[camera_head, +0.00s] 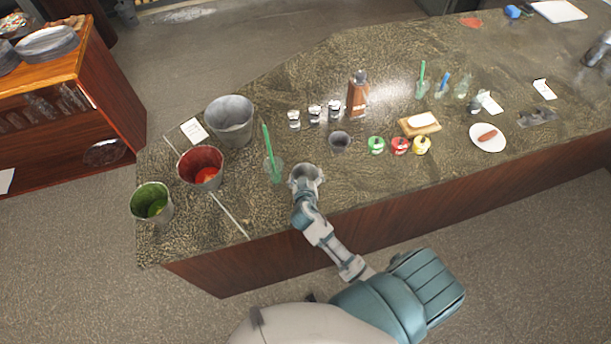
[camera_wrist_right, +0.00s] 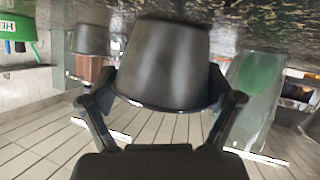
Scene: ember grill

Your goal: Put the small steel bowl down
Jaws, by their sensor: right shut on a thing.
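The small steel bowl (camera_head: 307,173) is at the near edge of the stone counter (camera_head: 240,190) in the head view. My right gripper (camera_head: 305,186) is shut on it, reaching in from the near side. In the right wrist view the bowl (camera_wrist_right: 163,62) fills the space between the two fingers of my right gripper (camera_wrist_right: 163,95); that view looks upside down, with the counter surface along the top. I cannot tell whether the bowl's base touches the counter. My left gripper is not in view.
A glass with a green stick (camera_head: 274,170) stands close left of the bowl. A small metal cup (camera_head: 339,142) is behind it to the right. Red (camera_head: 183,168), green (camera_head: 136,204) and large steel (camera_head: 230,137) buckets stand left.

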